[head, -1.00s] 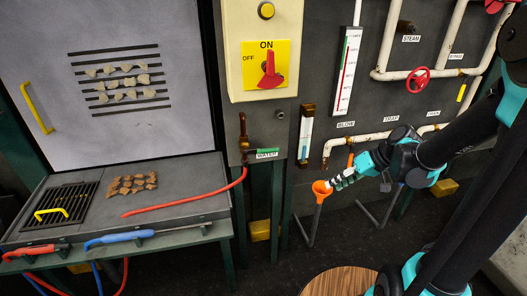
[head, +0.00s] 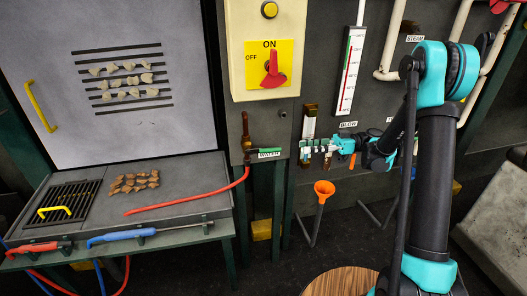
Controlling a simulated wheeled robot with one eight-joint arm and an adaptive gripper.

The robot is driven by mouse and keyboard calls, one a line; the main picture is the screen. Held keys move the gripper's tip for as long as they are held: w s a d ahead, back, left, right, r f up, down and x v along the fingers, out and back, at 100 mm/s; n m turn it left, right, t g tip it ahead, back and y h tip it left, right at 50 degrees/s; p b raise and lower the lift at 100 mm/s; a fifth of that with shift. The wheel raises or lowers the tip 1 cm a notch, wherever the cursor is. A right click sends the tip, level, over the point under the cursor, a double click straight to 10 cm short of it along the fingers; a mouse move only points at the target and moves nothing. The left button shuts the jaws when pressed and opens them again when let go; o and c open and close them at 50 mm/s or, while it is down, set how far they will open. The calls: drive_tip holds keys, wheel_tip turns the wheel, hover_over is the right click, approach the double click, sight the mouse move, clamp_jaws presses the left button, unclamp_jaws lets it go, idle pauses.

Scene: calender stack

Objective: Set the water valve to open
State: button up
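The water valve has a small green lever (head: 270,150) that lies roughly level, just above the white WATER label (head: 269,155). It joins a brown pipe (head: 245,130) on the grey panel, and a red hose (head: 190,198) runs from below the pipe down to the left. My gripper (head: 303,150) is to the right of the lever, pointing left, with a gap between its fingertips and the lever. It holds nothing that I can see. Its fingers are too small in the picture to tell whether they are open or shut.
A box with a red ON/OFF switch (head: 272,70) is above the valve. A sight glass (head: 309,123) is right behind my gripper. A table with a grill (head: 64,200) is at left.

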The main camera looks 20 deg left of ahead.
sight(257, 151)
drive_tip(key=x, duration=1.6)
drive_tip(key=shift+s+a, duration=0.1)
drive_tip(key=shift+a, duration=0.1)
drive_tip(key=shift+c, duration=0.3)
clamp_jaws()
